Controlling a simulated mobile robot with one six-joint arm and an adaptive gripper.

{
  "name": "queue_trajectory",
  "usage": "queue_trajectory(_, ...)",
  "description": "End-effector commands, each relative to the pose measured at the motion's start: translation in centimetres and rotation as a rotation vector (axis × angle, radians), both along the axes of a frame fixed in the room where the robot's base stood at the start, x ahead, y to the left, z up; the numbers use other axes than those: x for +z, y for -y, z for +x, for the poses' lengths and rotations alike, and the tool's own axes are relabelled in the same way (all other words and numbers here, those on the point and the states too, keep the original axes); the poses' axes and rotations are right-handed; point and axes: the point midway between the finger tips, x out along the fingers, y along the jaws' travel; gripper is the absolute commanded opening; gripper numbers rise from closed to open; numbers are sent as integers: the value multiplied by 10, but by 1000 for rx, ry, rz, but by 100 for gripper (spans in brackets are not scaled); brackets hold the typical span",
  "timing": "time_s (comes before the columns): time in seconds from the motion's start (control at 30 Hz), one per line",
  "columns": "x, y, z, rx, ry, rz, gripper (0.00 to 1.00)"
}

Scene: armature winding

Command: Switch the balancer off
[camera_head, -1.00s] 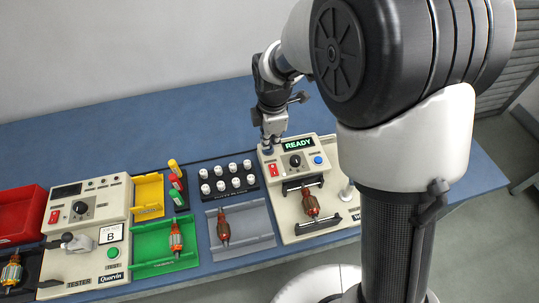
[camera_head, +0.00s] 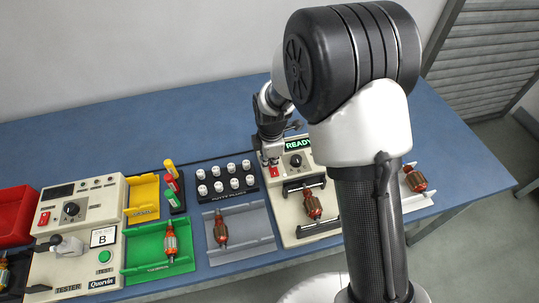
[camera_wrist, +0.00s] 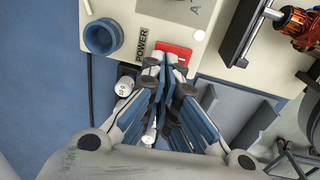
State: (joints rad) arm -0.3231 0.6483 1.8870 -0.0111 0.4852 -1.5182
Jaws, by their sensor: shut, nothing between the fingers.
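The balancer (camera_head: 293,222) is a beige machine at the right of the bench. Its display (camera_head: 298,145) is lit green and reads READY. Its red power switch (camera_head: 274,172) is at the panel's left. In the wrist view the switch (camera_wrist: 178,52) lies beside the word POWER. My gripper (camera_head: 270,161) is shut and empty, pointing down at the switch. In the wrist view my fingertips (camera_wrist: 160,62) overlap the switch's near left edge and hide part of it. I cannot tell whether they touch it. An armature (camera_head: 312,206) rests across the balancer's supports.
A rack of white putty plugs (camera_head: 228,182) stands close to the balancer's left. A grey tray (camera_head: 255,228) with an armature is in front of it. The tester (camera_head: 72,250) and green tray (camera_head: 145,272) are farther left. The blue bench behind is clear.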

Motion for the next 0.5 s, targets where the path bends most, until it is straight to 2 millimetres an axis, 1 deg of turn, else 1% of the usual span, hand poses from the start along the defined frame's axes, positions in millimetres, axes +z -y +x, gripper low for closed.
queue_trajectory(0.03,-7,0,1,0,-1,0,0)
queue_trajectory(0.13,-12,0,1,0,0,0,0)
queue_trajectory(0.5,-13,-1,2,0,1,0,0)
